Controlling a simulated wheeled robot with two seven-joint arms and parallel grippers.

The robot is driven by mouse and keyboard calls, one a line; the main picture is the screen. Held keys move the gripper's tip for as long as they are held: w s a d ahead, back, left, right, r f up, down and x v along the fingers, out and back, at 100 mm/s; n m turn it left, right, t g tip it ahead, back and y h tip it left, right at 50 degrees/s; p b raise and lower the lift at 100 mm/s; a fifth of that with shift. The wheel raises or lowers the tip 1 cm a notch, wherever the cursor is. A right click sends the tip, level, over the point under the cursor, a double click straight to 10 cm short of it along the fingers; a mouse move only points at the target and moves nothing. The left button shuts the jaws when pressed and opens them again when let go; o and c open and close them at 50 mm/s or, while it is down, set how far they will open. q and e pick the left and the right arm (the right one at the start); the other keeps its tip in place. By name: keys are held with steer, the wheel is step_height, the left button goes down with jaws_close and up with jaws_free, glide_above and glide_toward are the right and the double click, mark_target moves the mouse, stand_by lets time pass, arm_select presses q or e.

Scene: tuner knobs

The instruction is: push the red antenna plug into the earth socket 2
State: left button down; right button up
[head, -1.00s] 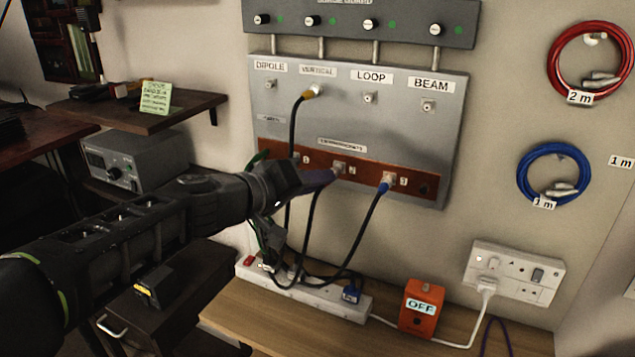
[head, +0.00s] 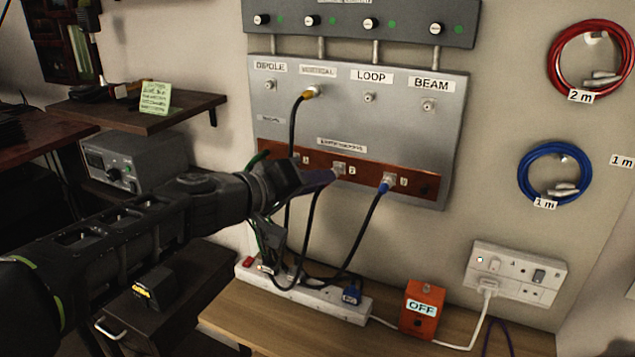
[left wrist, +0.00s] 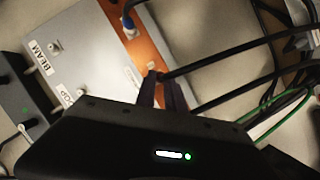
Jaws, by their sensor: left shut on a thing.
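My left gripper (head: 322,178) comes in from the left at the brown earth socket strip (head: 420,184) and is shut on a plug at earth socket 2 (head: 339,167). Its fingers hide most of the plug, so I cannot see its red colour or how deep it sits. A black cable (head: 312,225) hangs from it. In the left wrist view the gripper fingers (left wrist: 162,92) close beside the strip (left wrist: 143,48), with the black cable (left wrist: 215,58) running off right. My right gripper is not in view.
A blue plug (head: 386,185) sits at socket 3, its black cable hanging down. A yellow-collared plug (head: 310,92) is at the VERTICAL connector. A power strip (head: 330,303) and orange OFF box (head: 422,308) are on the wooden bench below. Coiled cables (head: 553,175) hang at right.

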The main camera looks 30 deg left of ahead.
arm_select(q)
steer(key=shift+w+b, duration=0.3)
steer(key=shift+w, duration=0.6)
steer(key=c, duration=1.3)
jaws_free()
steer(key=shift+c, duration=0.2)
steer(key=v, duration=0.8)
